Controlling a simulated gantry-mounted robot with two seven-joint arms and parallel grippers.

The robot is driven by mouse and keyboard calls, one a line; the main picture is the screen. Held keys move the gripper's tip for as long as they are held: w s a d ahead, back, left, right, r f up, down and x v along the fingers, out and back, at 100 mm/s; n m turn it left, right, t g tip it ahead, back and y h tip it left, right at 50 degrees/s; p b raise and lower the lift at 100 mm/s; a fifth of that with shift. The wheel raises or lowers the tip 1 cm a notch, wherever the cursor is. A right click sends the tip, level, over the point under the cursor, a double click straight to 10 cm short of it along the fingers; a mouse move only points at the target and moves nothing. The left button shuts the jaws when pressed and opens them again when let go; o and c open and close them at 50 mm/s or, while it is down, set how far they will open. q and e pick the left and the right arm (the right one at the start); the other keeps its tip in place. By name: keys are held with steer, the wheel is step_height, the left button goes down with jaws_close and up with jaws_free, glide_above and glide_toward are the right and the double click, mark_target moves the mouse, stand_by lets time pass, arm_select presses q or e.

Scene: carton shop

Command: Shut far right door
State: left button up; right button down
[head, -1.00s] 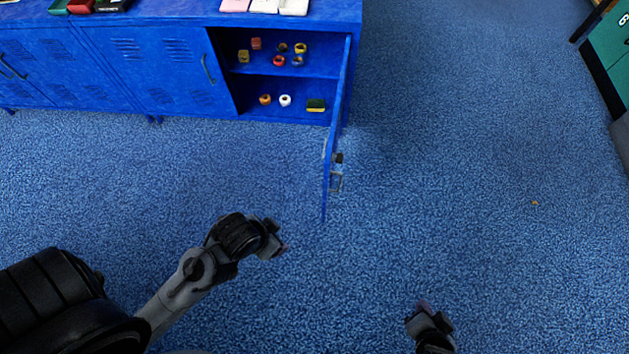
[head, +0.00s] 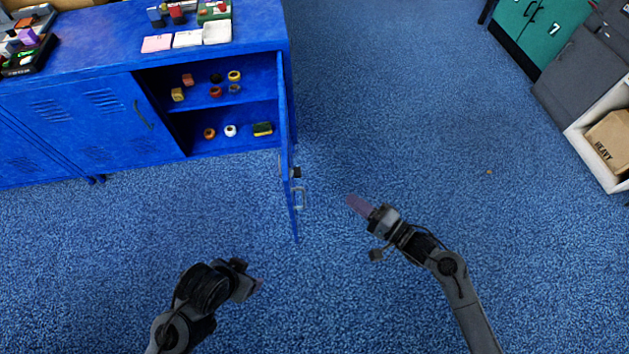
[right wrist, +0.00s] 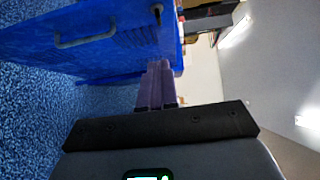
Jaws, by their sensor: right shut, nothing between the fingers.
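The far right door (head: 285,120) of the blue locker stands swung wide open toward me, seen nearly edge-on in the head view. Its handle (head: 300,198) is on the right-hand face. In the right wrist view a blue door panel (right wrist: 110,22) with a metal handle (right wrist: 85,40) lies ahead of the fingers. My right gripper (head: 349,200) is shut and empty, to the right of the door and apart from it. It also shows in the right wrist view (right wrist: 157,75). My left gripper (head: 258,284) is low, left of the door's free edge; its jaws are unclear.
The opened compartment (head: 165,105) holds several small coloured items on two levels. Cards and small boxes lie on the locker top (head: 262,25). Teal cabinets (head: 535,35) and a white shelf with a carton (head: 612,140) stand at right. Blue floor around the door is clear.

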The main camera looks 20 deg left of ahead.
steer(key=s+b+x, duration=0.2)
steer(key=b+x, duration=0.1)
steer(key=x, duration=0.9)
steer(key=shift+a+r+b, duration=0.3)
steer(key=shift+a+b, duration=0.05)
steer(key=shift+a, duration=0.45)
steer(key=shift+w, duration=0.1)
